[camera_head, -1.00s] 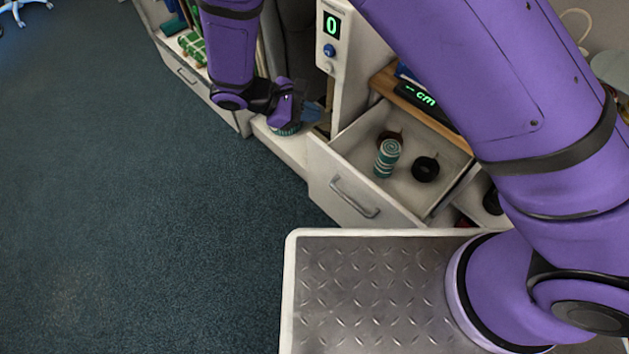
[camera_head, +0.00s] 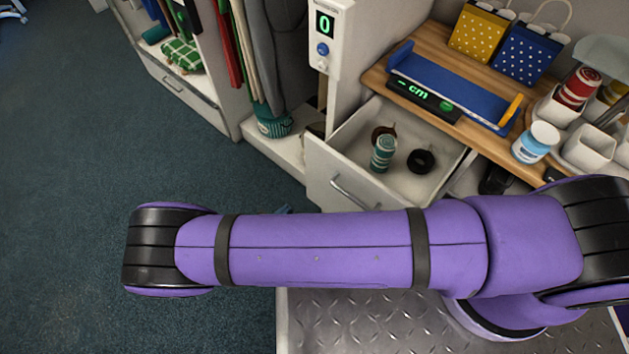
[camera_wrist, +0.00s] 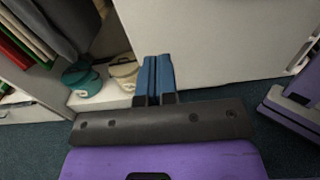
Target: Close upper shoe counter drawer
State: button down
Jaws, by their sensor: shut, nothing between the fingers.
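The white upper drawer (camera_head: 322,172) of the counter stands pulled open in the head view, with a grey bar handle (camera_head: 355,194) on its front. Inside lie a teal striped roll (camera_head: 384,153), a black ring-shaped roll (camera_head: 421,161) and a partly hidden brown item. My gripper (camera_wrist: 155,75) shows in the wrist view with its two blue fingers closed together and empty. A large white panel (camera_wrist: 215,35), apparently the drawer front, lies just beyond the fingertips; I cannot tell if they touch. In the head view my arm hides most of the gripper and the drawer's lower front.
The wooden counter top (camera_head: 455,62) holds a blue foot-measuring device (camera_head: 450,90), gift bags and a white bottle (camera_head: 535,142). A white post with a green display (camera_head: 325,35) stands left of the drawer. Open carpet (camera_head: 80,150) lies to the left.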

aim_at(323, 175)
jog(key=x, duration=1.4)
jog(key=shift+f, duration=0.2)
jog(key=shift+w+d, duration=0.1)
